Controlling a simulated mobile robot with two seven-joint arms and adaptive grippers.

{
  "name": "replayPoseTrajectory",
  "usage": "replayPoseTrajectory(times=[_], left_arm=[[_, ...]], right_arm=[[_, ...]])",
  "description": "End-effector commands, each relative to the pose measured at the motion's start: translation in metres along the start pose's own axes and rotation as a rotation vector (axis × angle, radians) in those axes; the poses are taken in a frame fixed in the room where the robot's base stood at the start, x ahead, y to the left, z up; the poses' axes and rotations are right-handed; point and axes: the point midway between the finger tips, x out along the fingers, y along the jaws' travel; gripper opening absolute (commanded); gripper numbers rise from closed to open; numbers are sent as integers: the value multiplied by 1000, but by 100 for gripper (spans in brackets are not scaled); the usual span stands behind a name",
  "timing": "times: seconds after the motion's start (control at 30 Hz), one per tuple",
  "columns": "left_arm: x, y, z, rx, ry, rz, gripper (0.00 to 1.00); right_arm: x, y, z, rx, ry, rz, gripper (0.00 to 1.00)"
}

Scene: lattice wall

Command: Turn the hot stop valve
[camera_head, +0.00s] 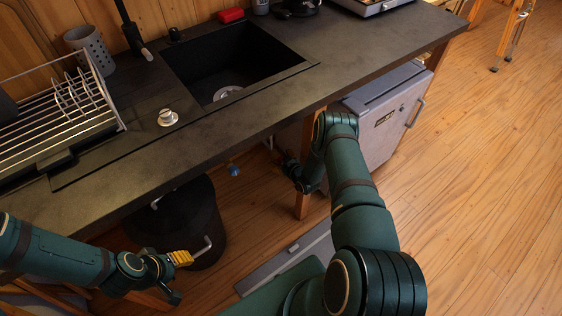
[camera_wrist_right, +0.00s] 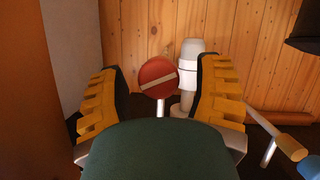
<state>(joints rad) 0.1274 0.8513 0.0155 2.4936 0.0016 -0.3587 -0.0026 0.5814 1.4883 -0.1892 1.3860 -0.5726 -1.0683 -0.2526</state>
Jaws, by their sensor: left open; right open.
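The hot stop valve shows in the right wrist view as a round red handle (camera_wrist_right: 158,78) with a pale stripe, on a light stem. My right gripper (camera_wrist_right: 162,88) is open, its yellow-padded fingers on either side of the red handle in that view; contact is not visible. In the head view my right gripper (camera_head: 287,165) is small and partly hidden under the counter edge, and the red handle is hidden there. My left gripper (camera_head: 178,274) is open and empty at lower left, beside the black bin, away from the valve.
A white fitting (camera_wrist_right: 190,75) stands just right of the red handle. A blue-ended handle (camera_wrist_right: 306,167) is at lower right; a blue knob (camera_head: 234,170) shows below the counter (camera_head: 260,115). A black bin (camera_head: 180,222) and a grey cabinet (camera_head: 388,118) flank the space under the sink.

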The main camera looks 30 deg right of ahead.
Motion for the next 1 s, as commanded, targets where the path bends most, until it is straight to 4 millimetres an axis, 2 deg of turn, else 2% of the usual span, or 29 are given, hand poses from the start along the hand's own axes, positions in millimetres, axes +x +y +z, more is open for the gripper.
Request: replayPoseTrajectory(times=[0.37, 0.5, 0.53, 0.57, 0.77, 1.0], left_arm=[[1, 0, 0, 0, 1, 0, 47], [1, 0, 0, 0, 1, 0, 47], [1, 0, 0, 0, 1, 0, 47], [1, 0, 0, 0, 1, 0, 47], [1, 0, 0, 0, 1, 0, 47], [1, 0, 0, 0, 1, 0, 47]], right_arm=[[4, 0, 0, 1, -1, 0, 63], [4, 0, 0, 1, -1, 0, 14], [4, 0, 0, 1, -1, 0, 4], [4, 0, 0, 1, -1, 0, 0], [4, 1, 0, 20, 0, -7, 0], [4, 2, 0, 209, 1, -84, 0]])
